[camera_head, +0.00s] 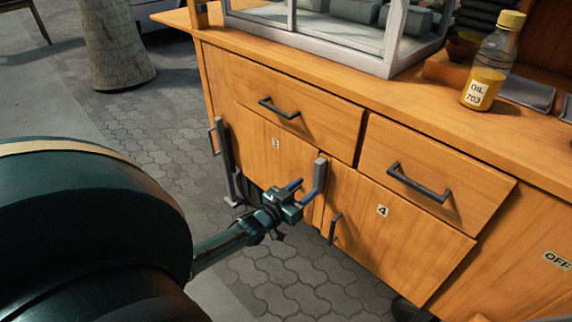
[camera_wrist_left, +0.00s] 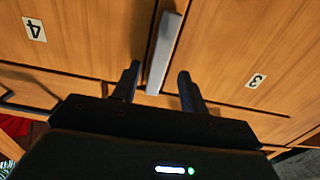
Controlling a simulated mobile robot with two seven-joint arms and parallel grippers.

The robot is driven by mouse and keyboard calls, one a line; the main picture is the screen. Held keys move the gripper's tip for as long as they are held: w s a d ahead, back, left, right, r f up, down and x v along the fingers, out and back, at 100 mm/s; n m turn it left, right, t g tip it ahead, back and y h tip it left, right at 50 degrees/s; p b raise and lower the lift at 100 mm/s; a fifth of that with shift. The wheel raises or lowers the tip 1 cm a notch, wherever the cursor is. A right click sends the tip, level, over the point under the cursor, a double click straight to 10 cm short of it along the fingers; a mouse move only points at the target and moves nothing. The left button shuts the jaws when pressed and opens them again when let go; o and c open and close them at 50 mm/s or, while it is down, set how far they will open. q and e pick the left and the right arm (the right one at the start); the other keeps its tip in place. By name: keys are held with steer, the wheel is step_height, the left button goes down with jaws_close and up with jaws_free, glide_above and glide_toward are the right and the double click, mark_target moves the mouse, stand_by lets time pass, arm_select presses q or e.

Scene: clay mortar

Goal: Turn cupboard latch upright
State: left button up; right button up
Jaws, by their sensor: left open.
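The cupboard latch (camera_head: 320,178) is a grey bar at the seam between the doors marked 3 and 4. It stands close to upright, roughly along the seam. It also shows in the left wrist view (camera_wrist_left: 165,50), where the picture is upside down. My left gripper (camera_head: 293,197) is at the latch's lower part. In the left wrist view its two dark fingers (camera_wrist_left: 160,72) are apart, one on each side of the bar's end. I see gaps beside the bar but cannot tell whether either finger touches it. My right gripper is not in view.
Drawers with dark handles (camera_head: 279,108) sit above the doors. Another grey upright bar (camera_head: 223,150) is at the left of door 3. The counter holds a glass case (camera_head: 330,38) and an oil bottle (camera_head: 490,65). Paved floor (camera_head: 150,130) lies open to the left.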

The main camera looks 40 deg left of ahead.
arm_select(q)
steer(key=s+p, duration=0.2)
steer(key=s, duration=0.7)
steer(key=shift+s+a, duration=0.15)
steer(key=shift+a, duration=0.25)
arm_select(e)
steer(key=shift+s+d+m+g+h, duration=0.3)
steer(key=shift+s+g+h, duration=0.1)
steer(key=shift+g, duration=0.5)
arm_select(q)
steer(key=shift+r, duration=0.15)
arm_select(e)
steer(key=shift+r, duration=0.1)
